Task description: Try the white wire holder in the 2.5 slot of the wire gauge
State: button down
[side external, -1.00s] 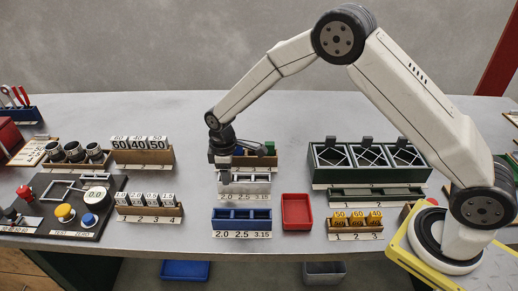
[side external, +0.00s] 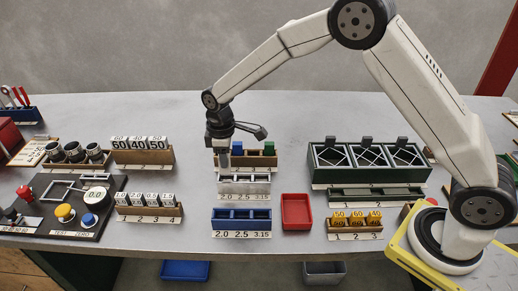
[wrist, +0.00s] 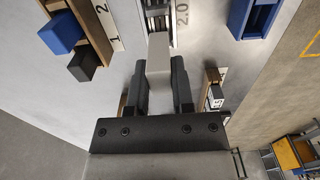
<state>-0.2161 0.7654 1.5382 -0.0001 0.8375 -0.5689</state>
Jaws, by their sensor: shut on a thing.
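My gripper (wrist: 158,88) is shut on the white wire holder (wrist: 158,58), a pale block between its two fingers in the wrist view. In the side view my gripper (side external: 222,148) is above the left end of the pale wire gauge (side external: 245,188); the holder's lower end (side external: 224,161) hangs below the fingers, apparently clear of the gauge. The gauge is labelled 2.0, 2.5 and 3.15 from left to right. In the wrist view its 2.0 end (wrist: 156,6) is partly hidden behind the holder.
Behind, a wooden rack (side external: 262,164) carries black (wrist: 82,66), blue (wrist: 60,33) and green (side external: 269,148) holders. In front are a blue rack (side external: 241,225), also labelled 2.0, 2.5, 3.15, and a red tray (side external: 297,211). Bare table lies left of the gauge.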

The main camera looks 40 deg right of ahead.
jog(key=shift+r, duration=0.1)
dwell(0.4)
jog(key=s+d+r, duration=0.3)
jog(key=r, duration=0.1)
jog(key=shift+s+d, duration=0.25)
jog(key=shift+f, duration=0.15)
jog(key=shift+f, duration=3.45)
jog(key=shift+c, duration=2)
grip_release()
